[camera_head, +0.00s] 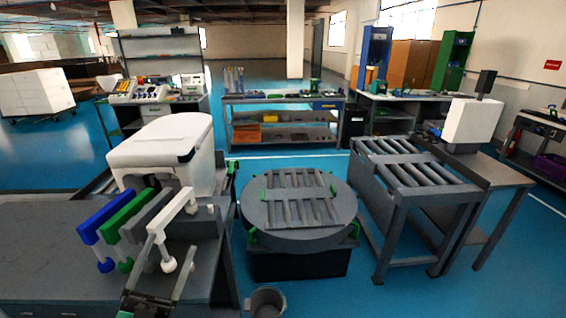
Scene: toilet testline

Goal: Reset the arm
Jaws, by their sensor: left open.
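My left gripper (164,256) is at the bottom left, fingers pointing away from the camera. Its jaws are open, spread on either side of the lower end of a white bar-shaped part (170,212). I cannot tell whether they touch it. Beside that part, in a row to the left, are a grey part (146,216), a green part (128,216) and a blue part (103,217), all raised above the grey workbench (50,255). A white toilet (160,152) stands just behind them. My right gripper is not in view.
A round turntable (328,233) with rollers stands in the middle. A roller conveyor (385,178) and a table with a white monitor (471,122) are to its right. A grey bin (266,300) stands at the bottom. Blue floor (335,295) is clear in front.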

